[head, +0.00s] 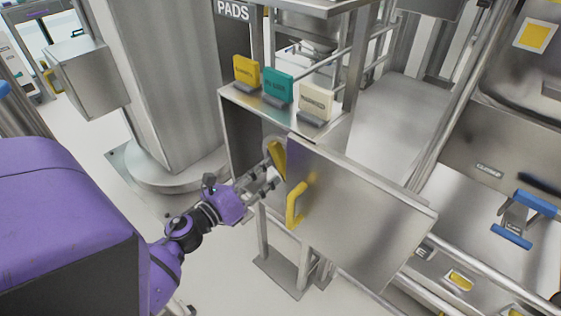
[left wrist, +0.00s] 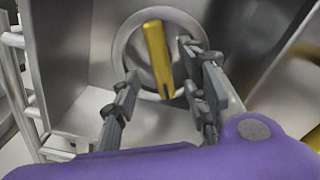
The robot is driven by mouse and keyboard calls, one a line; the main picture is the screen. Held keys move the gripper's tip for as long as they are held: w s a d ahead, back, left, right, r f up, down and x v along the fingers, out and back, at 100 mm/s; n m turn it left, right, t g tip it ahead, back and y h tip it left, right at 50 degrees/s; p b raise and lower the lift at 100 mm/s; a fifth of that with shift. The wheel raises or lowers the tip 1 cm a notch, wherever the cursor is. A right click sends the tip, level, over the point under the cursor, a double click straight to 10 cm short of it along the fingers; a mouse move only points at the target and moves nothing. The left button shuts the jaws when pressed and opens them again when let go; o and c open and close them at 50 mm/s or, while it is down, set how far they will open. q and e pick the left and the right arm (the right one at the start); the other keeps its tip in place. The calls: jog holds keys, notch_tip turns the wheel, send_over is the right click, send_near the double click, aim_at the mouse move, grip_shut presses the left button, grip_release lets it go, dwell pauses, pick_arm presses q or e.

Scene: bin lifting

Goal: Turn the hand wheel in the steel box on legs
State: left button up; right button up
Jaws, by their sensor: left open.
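The steel box (head: 233,140) stands on legs, and its door (head: 360,205) with a yellow handle (head: 295,204) hangs open to the right. The hand wheel (head: 277,158) is inside the box, partly hidden by the door and my gripper. In the left wrist view it is a round grey disc (left wrist: 121,52) with a yellow bar (left wrist: 157,55) across it, tilted slightly from upright. My left gripper (head: 270,177) is open in front of the wheel. In the left wrist view its fingers (left wrist: 160,78) stand on either side of the yellow bar's lower part. My right gripper is not in view.
Yellow, teal and white pads (head: 279,84) stand on the box's top. A steel column (head: 165,80) rises to the left. To the right is a steel machine with blue handles (head: 511,237). The open door's edge lies close to my left gripper.

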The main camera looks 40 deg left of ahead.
aim_at(276, 162)
pick_arm(q)
jog(key=w, duration=0.5)
jog(key=w+p, duration=0.1)
jog(key=w, duration=0.1)
jog(key=shift+w+d, duration=0.3)
jog(key=shift+w, duration=0.05)
jog(key=shift+c, duration=0.2)
grip_shut()
